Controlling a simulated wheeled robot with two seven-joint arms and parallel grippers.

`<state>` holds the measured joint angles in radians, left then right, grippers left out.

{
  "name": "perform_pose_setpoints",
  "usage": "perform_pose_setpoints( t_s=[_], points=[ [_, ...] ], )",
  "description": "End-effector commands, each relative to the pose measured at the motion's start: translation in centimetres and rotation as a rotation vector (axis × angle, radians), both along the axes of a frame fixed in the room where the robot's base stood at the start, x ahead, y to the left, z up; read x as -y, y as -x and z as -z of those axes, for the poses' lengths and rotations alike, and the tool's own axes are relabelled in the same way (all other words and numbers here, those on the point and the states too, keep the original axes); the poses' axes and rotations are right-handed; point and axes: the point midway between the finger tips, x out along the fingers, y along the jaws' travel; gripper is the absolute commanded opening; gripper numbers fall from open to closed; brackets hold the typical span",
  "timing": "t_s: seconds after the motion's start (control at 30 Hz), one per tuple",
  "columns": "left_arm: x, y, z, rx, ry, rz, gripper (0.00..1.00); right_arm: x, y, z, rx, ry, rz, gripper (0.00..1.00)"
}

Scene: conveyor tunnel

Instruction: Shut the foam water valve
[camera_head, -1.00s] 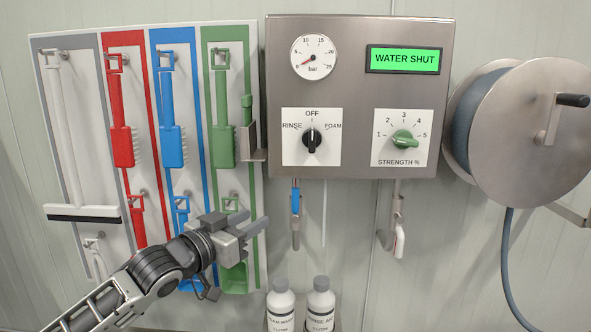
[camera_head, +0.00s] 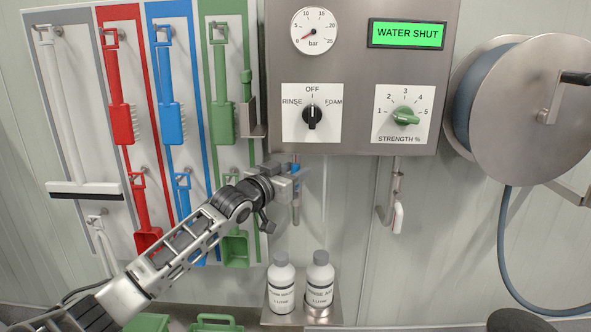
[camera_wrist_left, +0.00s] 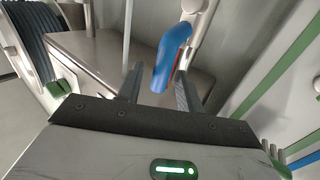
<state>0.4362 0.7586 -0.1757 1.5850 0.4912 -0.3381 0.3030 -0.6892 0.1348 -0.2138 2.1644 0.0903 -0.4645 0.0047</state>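A valve with a blue lever handle hangs on a pipe (camera_head: 296,212) under the left part of the steel control box. In the left wrist view the blue handle (camera_wrist_left: 171,56) shows large, hanging between and just beyond the two fingertips. My left gripper (camera_head: 299,178) is at this valve in the head view and covers part of it. Its fingers are apart, and I see no clear contact with the handle. A second valve with a white handle (camera_head: 397,218) hangs further right. Neither valve is labelled in view. My right gripper is not in view.
The control box (camera_head: 270,70) carries a gauge, a selector knob (camera_head: 312,115) pointing at OFF and a green strength knob (camera_head: 405,117). Two bottles (camera_head: 281,285) stand on a shelf below. Brushes hang at left; a hose reel (camera_head: 530,110) is at right.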

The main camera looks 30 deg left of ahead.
Motion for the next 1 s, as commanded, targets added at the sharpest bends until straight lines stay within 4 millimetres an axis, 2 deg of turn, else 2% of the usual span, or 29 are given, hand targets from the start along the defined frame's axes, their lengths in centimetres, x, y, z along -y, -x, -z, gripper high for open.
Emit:
perform_pose_setpoints(
  t_s=[0.13, 0.43, 0.47, 0.57, 0.6, 1.0],
  points=[
    [0.1, -0.9, 0.0, 0.001, 0.000, 0.000, 0.36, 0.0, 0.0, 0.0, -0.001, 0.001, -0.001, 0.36],
    [0.1, -1.1, 0.0, 0.000, 0.000, 0.001, 0.36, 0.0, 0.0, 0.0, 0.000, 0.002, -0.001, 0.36],
    [0.1, -1.1, 0.0, 0.000, 0.000, 0.001, 0.31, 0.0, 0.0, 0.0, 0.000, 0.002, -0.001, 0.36],
    [0.1, -1.1, 0.0, 0.000, 0.000, 0.001, 0.03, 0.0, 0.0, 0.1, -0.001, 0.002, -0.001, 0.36],
    [0.1, -1.1, 0.0, 0.000, 0.000, 0.001, 0.00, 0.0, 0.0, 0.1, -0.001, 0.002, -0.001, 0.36],
    [0.8, -1.6, 0.2, 0.028, 0.048, 0.017, 0.00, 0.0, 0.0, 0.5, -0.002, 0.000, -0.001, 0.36]
  ],
)
